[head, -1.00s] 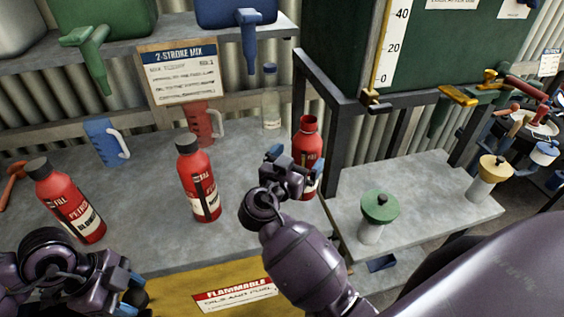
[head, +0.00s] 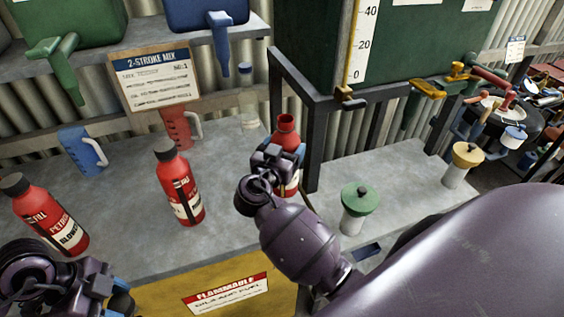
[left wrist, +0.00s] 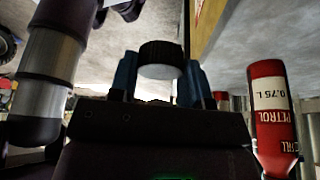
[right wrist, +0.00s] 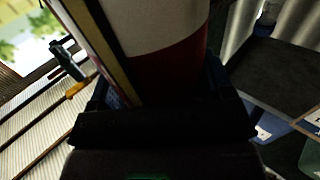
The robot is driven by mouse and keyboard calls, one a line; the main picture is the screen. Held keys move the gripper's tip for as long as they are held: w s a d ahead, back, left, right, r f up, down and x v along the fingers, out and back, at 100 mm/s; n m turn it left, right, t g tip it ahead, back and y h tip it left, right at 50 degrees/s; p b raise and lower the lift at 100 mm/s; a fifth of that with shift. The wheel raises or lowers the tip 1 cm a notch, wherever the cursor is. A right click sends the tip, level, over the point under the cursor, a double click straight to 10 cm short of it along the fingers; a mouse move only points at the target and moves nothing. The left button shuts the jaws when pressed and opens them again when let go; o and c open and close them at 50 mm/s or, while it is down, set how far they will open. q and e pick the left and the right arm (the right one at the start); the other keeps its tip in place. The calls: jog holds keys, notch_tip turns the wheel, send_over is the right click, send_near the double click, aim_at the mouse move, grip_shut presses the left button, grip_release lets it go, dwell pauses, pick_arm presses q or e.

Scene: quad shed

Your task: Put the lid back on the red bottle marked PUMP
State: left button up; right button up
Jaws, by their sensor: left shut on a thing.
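An open red bottle without a lid (head: 286,125) stands upright on the grey bench; its label is mostly hidden, so I cannot read PUMP. My right gripper (head: 284,158) is at this bottle, its fingers apart on either side of it. In the right wrist view the bottle (right wrist: 155,30) fills the space between the fingers; I cannot see a clear grip. My left gripper (left wrist: 160,80) is shut on a black round lid (left wrist: 160,55), held between its blue fingertips. In the head view the left gripper (head: 118,298) is low at the left, over the bench's front, and the lid is hidden.
Two capped red bottles stand left on the bench: one marked BLOWER (head: 48,215) and a middle one (head: 180,185). Behind are a blue jug (head: 82,150), a red jug (head: 178,127) and a clear bottle (head: 248,100). A green-topped pot (head: 355,205) stands right.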

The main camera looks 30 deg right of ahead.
grip_shut()
pick_arm(q)
jog(key=shift+f+b, duration=0.45)
pick_arm(e)
notch_tip(320, 180, up, 20)
dwell(0.9)
